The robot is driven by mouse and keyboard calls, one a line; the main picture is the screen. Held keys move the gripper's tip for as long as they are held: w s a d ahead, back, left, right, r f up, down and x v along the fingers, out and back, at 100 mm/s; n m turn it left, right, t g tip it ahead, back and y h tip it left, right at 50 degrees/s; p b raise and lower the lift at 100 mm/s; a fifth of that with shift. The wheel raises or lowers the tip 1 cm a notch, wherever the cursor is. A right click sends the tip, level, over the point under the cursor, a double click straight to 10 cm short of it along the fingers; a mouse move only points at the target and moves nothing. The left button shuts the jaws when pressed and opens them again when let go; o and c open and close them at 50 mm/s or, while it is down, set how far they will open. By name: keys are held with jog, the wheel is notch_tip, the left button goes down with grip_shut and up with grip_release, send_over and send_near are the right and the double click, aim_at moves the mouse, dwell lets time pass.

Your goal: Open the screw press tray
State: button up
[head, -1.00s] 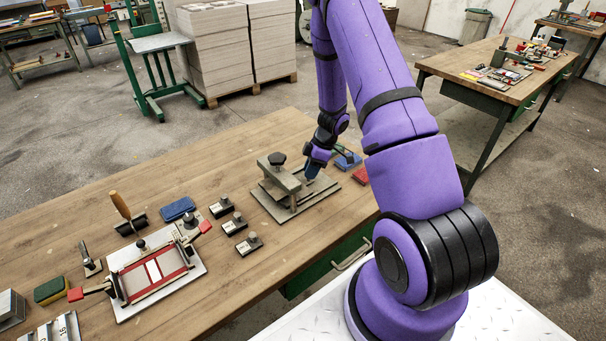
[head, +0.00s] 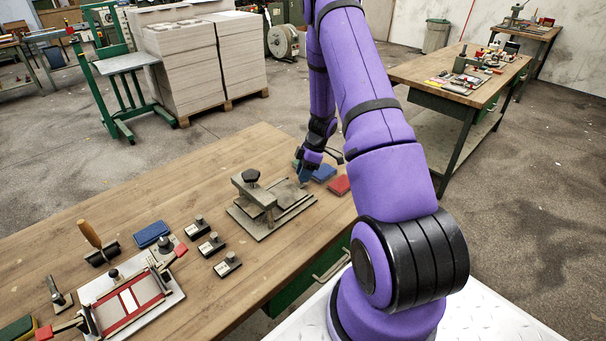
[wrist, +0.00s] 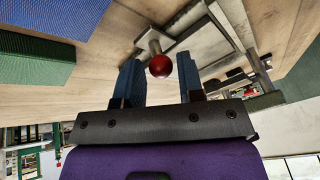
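The screw press (head: 264,228) stands on the wooden bench, a grey base plate with a bridge and a dark screw knob on top. A grey plate (head: 288,194), seemingly its tray, shows at its right side. My gripper (head: 303,174) is low at the press's far right edge. In the wrist view my gripper (wrist: 160,68) is open, with two blue fingers apart. A red ball knob (wrist: 160,66) on a metal stem joined to the press frame (wrist: 208,40) appears between the fingertips, with a narrow gap each side. The head view hides this knob behind my gripper.
A blue block (head: 323,172) and a red block (head: 340,185) lie close right of my gripper. Several small black-based weights (head: 211,245) lie left of the press. A red-framed jig (head: 130,300) is farther left. The bench front between is clear.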

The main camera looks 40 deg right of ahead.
jog(key=v, duration=1)
jog(key=shift+r, duration=0.4)
jog(key=shift+d+r, duration=0.1)
jog(key=s+a+r+m+t+h, duration=0.1)
jog(key=s+a+r+m, duration=0.15)
jog(key=a+r, duration=0.85)
jog(key=s+a+r+m+h, duration=0.2)
jog(key=s+a+r, duration=0.35)
jog(key=r, duration=0.85)
jog(key=s+a+r+m+t+h, duration=0.1)
jog(key=s+a+r+m, duration=0.2)
jog(key=s+a, duration=0.3)
jog(key=s+a+r+m+t+h, duration=0.1)
jog(key=s+a+r, duration=0.4)
jog(key=s, duration=0.7)
jog(key=a+m+t, duration=0.1)
jog(key=m, duration=0.1)
jog(key=shift+s+a+r+m+t, duration=0.2)
jog(key=shift+s+a+m+t, duration=0.05)
jog(key=shift+m+t, duration=0.1)
